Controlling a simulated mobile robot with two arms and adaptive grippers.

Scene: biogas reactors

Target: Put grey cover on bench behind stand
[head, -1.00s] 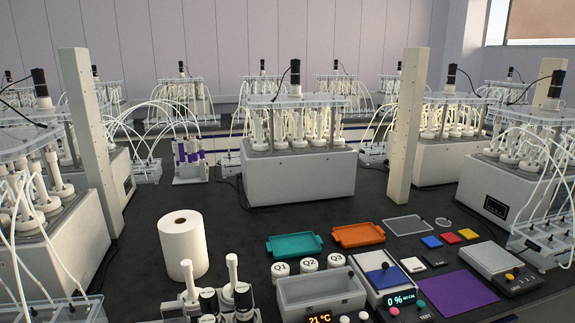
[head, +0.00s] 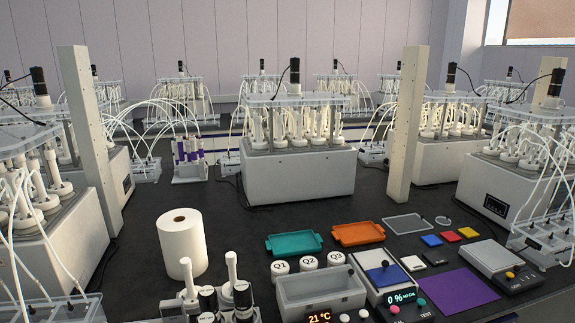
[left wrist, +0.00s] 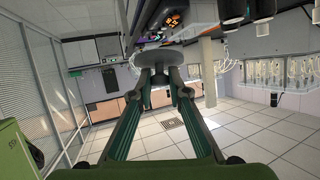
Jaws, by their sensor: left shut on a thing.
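My left gripper (left wrist: 163,88) shows in the left wrist view, with its green fingers closed on a round grey cover (left wrist: 160,57). The cover is held in the air, with the lab floor and the bench edge seen beyond it. In the head view neither gripper nor the cover shows. A light stand (head: 188,308) with upright white handles and dark bottles is at the bottom of the head view, cut off by the frame edge. I cannot tell whether this is the task's stand. The dark bench (head: 140,265) spreads around and behind it.
A white paper roll (head: 182,245) stands behind the light stand. To its right are a teal tray (head: 294,244), an orange tray (head: 358,233), a grey water bath (head: 320,298) and jars. A large reactor (head: 300,178) stands farther back. Bare bench lies left of the roll.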

